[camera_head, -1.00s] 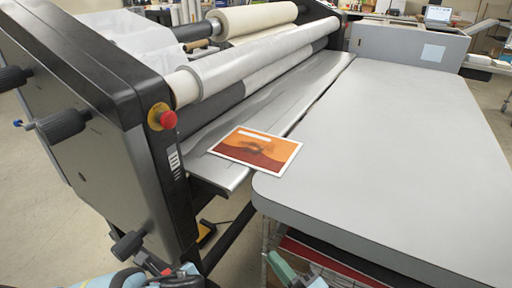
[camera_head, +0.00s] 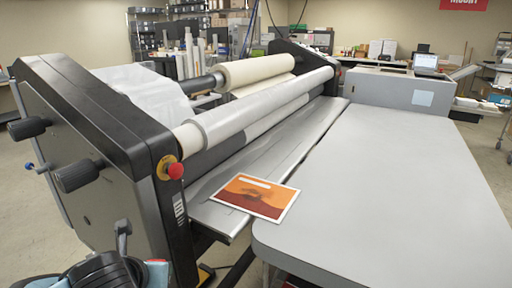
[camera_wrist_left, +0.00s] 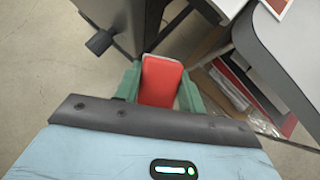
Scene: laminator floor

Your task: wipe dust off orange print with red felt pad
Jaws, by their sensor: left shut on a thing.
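The red felt pad (camera_wrist_left: 160,82) is held between the green fingers of my left gripper (camera_wrist_left: 159,85), in the air away from the print. Part of my left arm shows at the bottom left of the head view; its fingertips and my right gripper are out of that view.
The laminator's black side housing (camera_head: 100,150) stands at the left, with knobs and a red stop button (camera_head: 176,171). Its long roller (camera_head: 260,108) runs above the plate behind the print. The grey table (camera_head: 390,180) is clear on the right.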

